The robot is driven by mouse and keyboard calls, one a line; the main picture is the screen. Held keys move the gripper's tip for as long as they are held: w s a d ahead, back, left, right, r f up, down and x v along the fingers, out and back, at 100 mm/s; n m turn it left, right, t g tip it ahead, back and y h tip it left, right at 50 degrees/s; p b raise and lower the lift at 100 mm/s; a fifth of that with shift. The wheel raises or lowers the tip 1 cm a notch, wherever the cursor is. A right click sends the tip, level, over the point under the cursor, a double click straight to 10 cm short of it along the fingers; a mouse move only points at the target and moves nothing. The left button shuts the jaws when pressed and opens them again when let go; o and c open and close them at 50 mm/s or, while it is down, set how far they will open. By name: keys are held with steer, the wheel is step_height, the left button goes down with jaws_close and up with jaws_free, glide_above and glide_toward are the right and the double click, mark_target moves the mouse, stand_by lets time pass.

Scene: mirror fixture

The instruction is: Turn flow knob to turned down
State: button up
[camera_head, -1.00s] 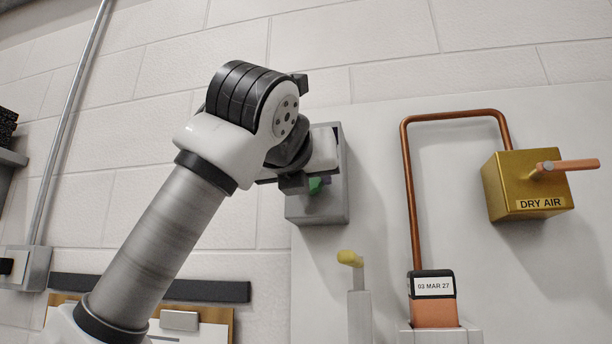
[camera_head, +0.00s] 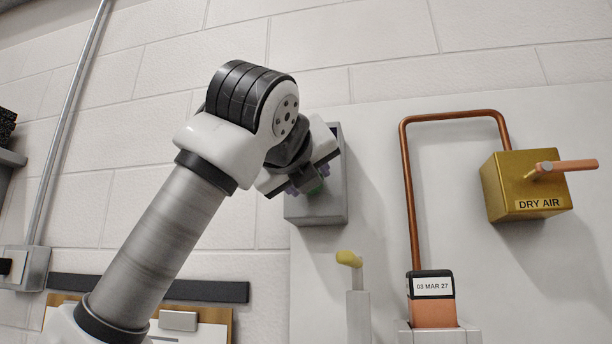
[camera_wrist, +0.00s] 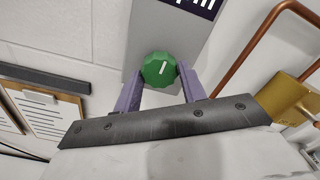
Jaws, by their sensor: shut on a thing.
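The green flow knob (camera_wrist: 158,69) has a white pointer mark and sits on the grey box (camera_wrist: 198,45) in the wrist view. The mark points almost straight up in that picture. My gripper (camera_wrist: 158,76) has its two purple fingers on either side of the knob, shut on it. Lettering on the box is cut off at the top of the wrist view.
A brass DRY AIR box (camera_head: 520,190) with a copper lever (camera_head: 568,165) is on the right. A copper pipe (camera_head: 408,195) runs to a fitting tagged 03 MAR 27 (camera_head: 433,286). A yellow-tipped lever (camera_head: 349,258) stands below the grey box. A clipboard (camera_wrist: 45,110) hangs at left.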

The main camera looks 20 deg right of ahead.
steer(key=o, duration=1)
steer(key=shift+w, duration=0.1)
steer(key=shift+a, duration=0.15)
